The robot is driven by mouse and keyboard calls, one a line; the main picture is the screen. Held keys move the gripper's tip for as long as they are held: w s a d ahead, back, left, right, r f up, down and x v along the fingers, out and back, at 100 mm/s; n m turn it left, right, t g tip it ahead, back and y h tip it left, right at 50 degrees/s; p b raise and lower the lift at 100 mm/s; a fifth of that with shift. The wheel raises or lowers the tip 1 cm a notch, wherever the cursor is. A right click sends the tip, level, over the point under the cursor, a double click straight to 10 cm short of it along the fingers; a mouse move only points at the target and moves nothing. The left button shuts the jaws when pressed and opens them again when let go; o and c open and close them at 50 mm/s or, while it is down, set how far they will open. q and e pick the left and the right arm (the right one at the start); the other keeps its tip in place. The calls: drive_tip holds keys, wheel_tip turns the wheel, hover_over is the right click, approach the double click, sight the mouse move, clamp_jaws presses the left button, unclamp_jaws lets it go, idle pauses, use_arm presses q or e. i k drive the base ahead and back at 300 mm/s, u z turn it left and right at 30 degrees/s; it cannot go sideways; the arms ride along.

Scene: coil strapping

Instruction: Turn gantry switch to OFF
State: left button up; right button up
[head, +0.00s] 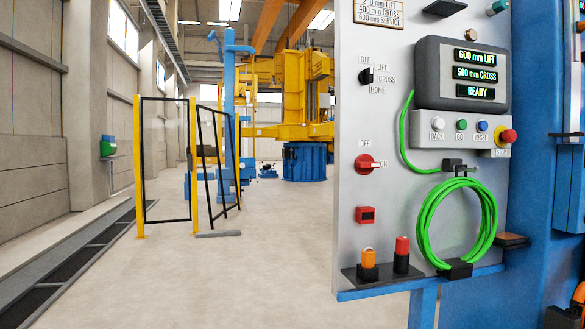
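A control panel (400,225) fills the right of the head view. A red rotary switch (368,163) sits on it, with OFF printed above left and ON to its right; its handle lies roughly level, towards ON. Above it is a black selector knob (366,77) marked OFF, LIFT, CROSS and HOME; I cannot tell clearly which mark it points to. No label reading "gantry" is legible by either. A display box (430,70) reads 600 mm LIFT, 560 mm CROSS and READY. Neither of my grippers is in view.
A coiled green cable (428,225) hangs on the panel, right of the red switch. A red stop button (508,136) and several push buttons sit under the display. A yellow-posted fence (138,180) stands left. The floor (270,270) before the panel is clear.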

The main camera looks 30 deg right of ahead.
sight(364, 163)
drive_tip(key=z, duration=1.45)
drive_tip(key=k, duration=0.2)
drive_tip(key=u, duration=1.7)
drive_tip(key=i, duration=1.45)
drive_tip(key=z, duration=1.35)
